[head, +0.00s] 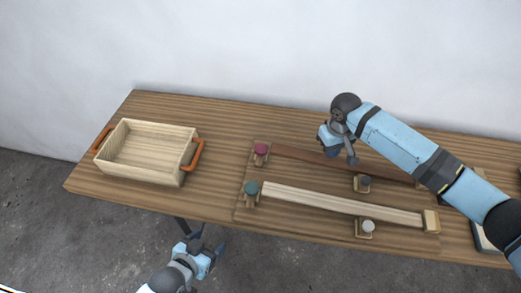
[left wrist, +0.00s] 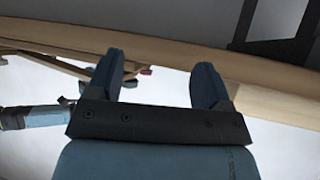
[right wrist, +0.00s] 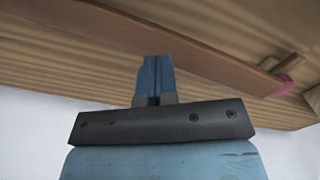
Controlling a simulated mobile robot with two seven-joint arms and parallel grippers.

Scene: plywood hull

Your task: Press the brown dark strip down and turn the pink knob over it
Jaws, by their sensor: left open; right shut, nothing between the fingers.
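The brown dark strip (head: 310,156) lies along the back of a board on the table, and it crosses the right wrist view (right wrist: 170,45). The pink knob (head: 260,149) sits on a small wooden post at the strip's left end. It shows at the right edge of the right wrist view (right wrist: 290,86). My right gripper (head: 352,161) is shut and empty, pointing down at the strip's middle; I cannot tell whether its tips (right wrist: 157,60) touch it. My left gripper (head: 207,252) is open and empty in front of the table edge, far from the strip.
A pale strip (head: 340,204) lies in front, with a teal knob (head: 251,188) at its left end. A grey knob (head: 367,226) and a dark knob (head: 364,182) stand beside the strips. A wooden box (head: 140,176) with orange handles stands at the left.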

